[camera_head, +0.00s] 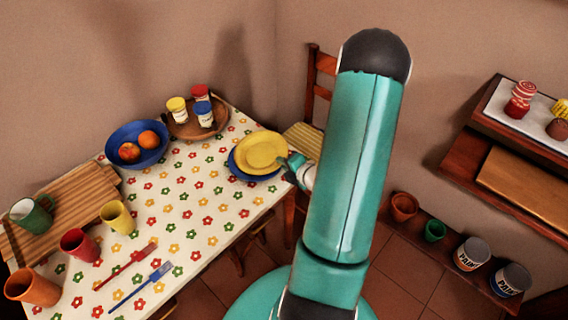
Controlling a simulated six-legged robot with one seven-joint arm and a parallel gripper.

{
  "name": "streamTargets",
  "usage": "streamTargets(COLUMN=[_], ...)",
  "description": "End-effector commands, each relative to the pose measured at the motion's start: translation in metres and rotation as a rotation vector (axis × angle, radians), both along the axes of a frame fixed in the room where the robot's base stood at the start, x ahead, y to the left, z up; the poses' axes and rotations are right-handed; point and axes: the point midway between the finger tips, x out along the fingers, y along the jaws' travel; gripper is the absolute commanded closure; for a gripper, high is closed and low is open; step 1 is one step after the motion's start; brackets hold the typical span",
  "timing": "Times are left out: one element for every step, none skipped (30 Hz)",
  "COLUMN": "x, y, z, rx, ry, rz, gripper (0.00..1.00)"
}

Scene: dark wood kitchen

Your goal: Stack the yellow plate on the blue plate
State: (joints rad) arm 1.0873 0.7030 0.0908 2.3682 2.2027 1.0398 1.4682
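The yellow plate (262,149) is at the right end of the table, over the blue plate (236,168). The blue plate's rim shows along the left and lower sides of the yellow one. I cannot tell whether the yellow plate rests fully on the blue one or is held slightly above it. My gripper (290,164) is at the right edge of the yellow plate, small and partly hidden by my arm. Its fingers are too small to tell whether they grip the rim.
On the flowered tablecloth (185,203) stand a blue bowl (123,158) with fruit, a wooden tray (183,128) with jars, several cups, and red and blue utensils. A chair (312,88) stands behind the plates. Pots and paint cans (472,254) are at right.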

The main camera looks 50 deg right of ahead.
Motion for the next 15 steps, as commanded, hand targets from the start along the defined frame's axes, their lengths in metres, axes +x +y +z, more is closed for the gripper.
streamTargets(x=[0.0, 0.0, 0.0, -0.002, -0.007, -0.014, -0.019, -0.025, -0.033, -0.039, -0.045, -0.053, -0.059, -0.065, -0.073], y=[0.0, 0.0, 0.0, 0.0, 0.0, 0.0, 0.001, 0.001, 0.002, 0.002, 0.003, 0.004, 0.004, 0.005, 0.006], z=[0.002, 0.003, 0.006, 0.009, 0.01, 0.013, 0.016, 0.019, 0.022, 0.025, 0.028, 0.032, 0.035, 0.038, 0.042], rx=[0.0, 0.0, 0.0, -0.001, 0.0, -0.001, -0.001, -0.001, -0.002, -0.003, -0.002, -0.001, -0.002, -0.002, -0.003], ry=[0.0, 0.001, 0.001, 0.001, 0.002, 0.002, 0.002, 0.0, 0.001, 0.001, 0.002, 0.0, 0.0, 0.0, 0.0], rz=[0.0, -0.001, -0.001, -0.002, -0.003, -0.004, -0.004, -0.005, -0.005, -0.006, -0.005, -0.005, -0.004, -0.006, -0.005], gripper=[0.87, 0.87, 0.87, 0.87, 0.87, 0.87, 0.87, 0.87, 0.87, 0.87, 0.87, 0.87, 0.87, 0.87, 0.87])
